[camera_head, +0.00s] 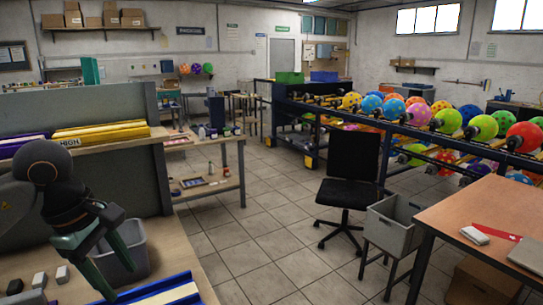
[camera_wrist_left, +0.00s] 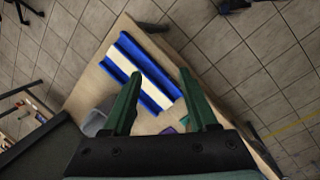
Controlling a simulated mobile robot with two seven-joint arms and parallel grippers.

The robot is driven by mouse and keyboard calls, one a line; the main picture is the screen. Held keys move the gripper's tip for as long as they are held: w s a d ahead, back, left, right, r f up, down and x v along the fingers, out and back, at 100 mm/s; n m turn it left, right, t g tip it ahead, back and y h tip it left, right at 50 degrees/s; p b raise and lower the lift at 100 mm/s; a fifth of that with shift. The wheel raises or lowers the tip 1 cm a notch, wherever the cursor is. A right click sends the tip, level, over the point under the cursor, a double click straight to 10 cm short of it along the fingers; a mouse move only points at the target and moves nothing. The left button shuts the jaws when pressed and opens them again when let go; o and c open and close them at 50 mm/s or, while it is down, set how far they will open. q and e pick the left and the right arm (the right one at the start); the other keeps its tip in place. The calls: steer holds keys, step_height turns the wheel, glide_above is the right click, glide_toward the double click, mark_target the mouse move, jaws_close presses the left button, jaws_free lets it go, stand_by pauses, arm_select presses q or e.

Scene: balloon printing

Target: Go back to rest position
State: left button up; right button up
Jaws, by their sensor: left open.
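My left gripper (camera_head: 120,284) has dark green fingers and hangs over the wooden workbench at the lower left of the head view. In the left wrist view the gripper (camera_wrist_left: 160,73) is open, its fingers wide apart with nothing between them. A blue and white tray (camera_head: 165,291) lies on the bench below; it also shows beyond the fingertips in the left wrist view (camera_wrist_left: 136,66), apart from them. A grey bin (camera_head: 134,246) stands behind the fingers and is partly hidden by them. My right gripper is in neither view.
Small grey and black blocks (camera_head: 38,279) lie on the bench. A raised shelf with a yellow tray (camera_head: 100,132) stands behind my left arm. A table with a laptop (camera_head: 527,255) is at right, near a black chair (camera_head: 349,182).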

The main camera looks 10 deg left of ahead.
arm_select(q)
steer(key=w+d+f+n+t+h, duration=0.1)
steer(key=d+f+n+t+h, duration=0.15)
steer(key=d+n+h, duration=1.5)
steer(key=w+f+n+t+y, duration=0.4)
steer(key=f+n+t+y, duration=0.8)
steer(key=n, duration=1)
steer(key=s+a+f+n+g+y, duration=0.1)
steer(key=s+f+n, duration=0.3)
steer(key=f, duration=0.4)
steer(key=s+f+n+g+y, duration=0.2)
steer(key=s+f+n+g, duration=0.2)
steer(key=f, duration=0.5)
steer(key=s+a+f+n+g+y, duration=0.1)
steer(key=s+f+n, duration=0.3)
steer(key=s+f, duration=0.4)
steer(key=shift+a+f+n+g+y, duration=0.35)
steer(key=shift+f+g, duration=0.3)
steer(key=shift+g, duration=0.1)
